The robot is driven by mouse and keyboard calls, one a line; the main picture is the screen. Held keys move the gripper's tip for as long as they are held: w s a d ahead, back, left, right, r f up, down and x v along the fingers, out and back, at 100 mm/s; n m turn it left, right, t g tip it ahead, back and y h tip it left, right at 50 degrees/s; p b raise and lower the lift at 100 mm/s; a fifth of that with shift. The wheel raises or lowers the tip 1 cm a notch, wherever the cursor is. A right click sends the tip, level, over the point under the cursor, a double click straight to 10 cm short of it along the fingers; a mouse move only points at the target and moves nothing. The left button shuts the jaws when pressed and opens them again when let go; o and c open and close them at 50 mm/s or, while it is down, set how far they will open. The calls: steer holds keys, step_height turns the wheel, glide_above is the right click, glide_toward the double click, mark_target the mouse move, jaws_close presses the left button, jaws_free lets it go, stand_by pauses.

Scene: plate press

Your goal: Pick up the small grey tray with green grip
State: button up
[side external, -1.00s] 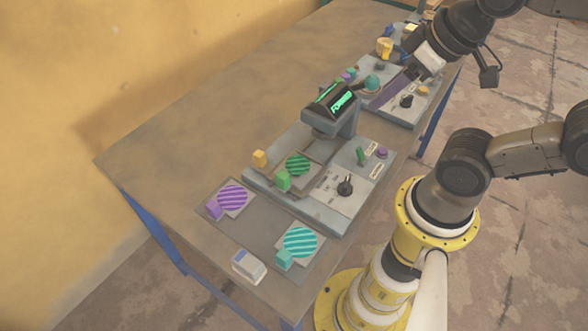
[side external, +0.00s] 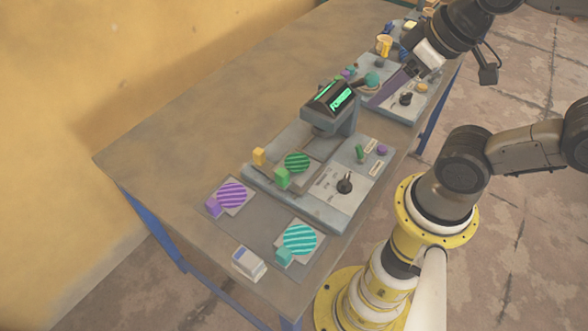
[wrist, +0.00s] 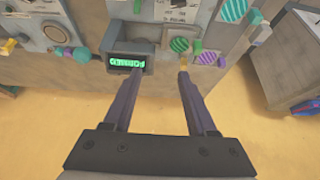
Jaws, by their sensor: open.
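The small grey tray with the green grip (side external: 282,179) carries a green striped disc (side external: 297,163) and sits on the near press machine, beside the press head. In the wrist view its disc (wrist: 180,44) and green grip (wrist: 197,47) show just beyond my right fingertip. My gripper (wrist: 160,73) is open with nothing between its dark purple fingers. In the side external view my gripper (side external: 393,88) is above the far machine, well away from the tray.
A press head with a lit green display (side external: 333,98) stands close behind the tray. A yellow block (side external: 259,156) is beside it. A purple-disc tray (side external: 231,195), a teal-disc tray (side external: 299,239) and a white-and-blue block (side external: 248,263) lie nearer the camera. The table's left side is clear.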

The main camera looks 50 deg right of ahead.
steer(key=shift+o, duration=1)
